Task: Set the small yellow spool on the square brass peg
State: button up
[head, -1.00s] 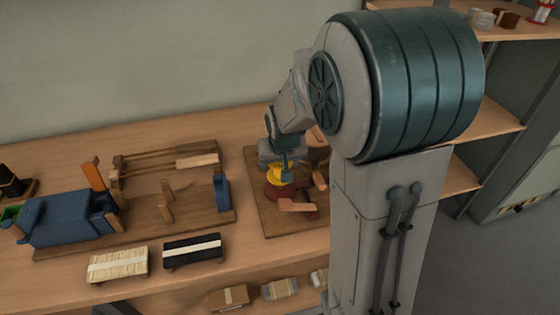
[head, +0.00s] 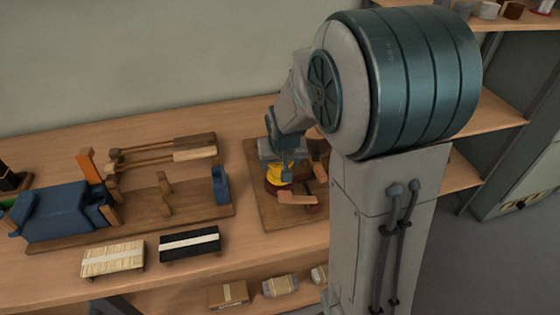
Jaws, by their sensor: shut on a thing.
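The small yellow spool (head: 279,174) is in the head view, near the middle of the bench. My gripper (head: 281,165) is shut on it from above. The spool is over a dark red round thing (head: 271,187) on a wooden board. I cannot tell whether the spool touches what is below it. The square brass peg cannot be made out; my gripper, the spool or my arm may hide it.
The wooden board (head: 268,212) carries wooden pieces (head: 297,198) close to the spool. A blue machine (head: 52,214) on another board stands to the left. A pale bristle bundle (head: 114,259) and a dark one (head: 190,243) lie at the front. My arm hides the right side.

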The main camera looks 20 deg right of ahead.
jog(key=shift+f, duration=0.2)
dwell(0.5)
jog(key=shift+f+b, duration=0.6)
jog(key=shift+b, duration=0.15)
jog(key=shift+f, duration=0.2)
jog(key=o, duration=1.1)
jog(key=shift+r, duration=0.1)
jog(key=v, duration=1.3)
jog(key=shift+r+p, duration=0.3)
jog(key=shift+p, duration=0.15)
